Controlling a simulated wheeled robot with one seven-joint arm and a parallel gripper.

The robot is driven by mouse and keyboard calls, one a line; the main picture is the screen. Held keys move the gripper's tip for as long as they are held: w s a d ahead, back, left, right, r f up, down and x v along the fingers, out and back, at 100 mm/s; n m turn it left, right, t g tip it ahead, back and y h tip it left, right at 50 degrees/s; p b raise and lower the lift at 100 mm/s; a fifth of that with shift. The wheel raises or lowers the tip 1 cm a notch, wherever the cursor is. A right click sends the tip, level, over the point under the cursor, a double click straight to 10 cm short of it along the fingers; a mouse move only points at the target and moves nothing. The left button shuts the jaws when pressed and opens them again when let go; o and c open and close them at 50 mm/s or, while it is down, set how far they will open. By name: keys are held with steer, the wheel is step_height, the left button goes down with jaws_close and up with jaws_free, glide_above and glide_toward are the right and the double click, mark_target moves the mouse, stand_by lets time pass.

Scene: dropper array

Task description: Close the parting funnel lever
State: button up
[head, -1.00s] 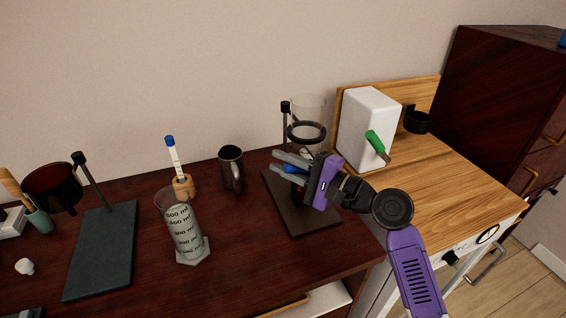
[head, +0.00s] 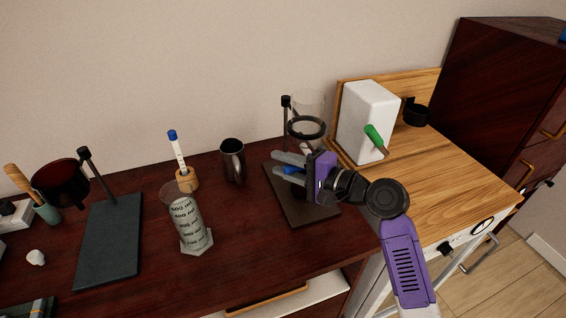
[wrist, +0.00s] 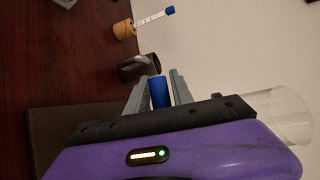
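The parting funnel is a clear glass vessel (head: 308,106) held in a black ring on a stand with a dark base plate (head: 295,212). Its clear rim also shows in the wrist view (wrist: 284,115). The blue lever (head: 291,170) lies between the fingers of my gripper (head: 282,163). In the wrist view the blue lever (wrist: 158,92) stands between the two grey fingertips (wrist: 160,88), with a visible gap on at least the right side. My gripper is open around it. The funnel's lower part is hidden behind my gripper.
The dark table is clear at the front.

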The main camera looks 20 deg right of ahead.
mark_target(299, 170)
steer(key=shift+b+v, duration=0.65)
steer(key=shift+v, duration=3.3)
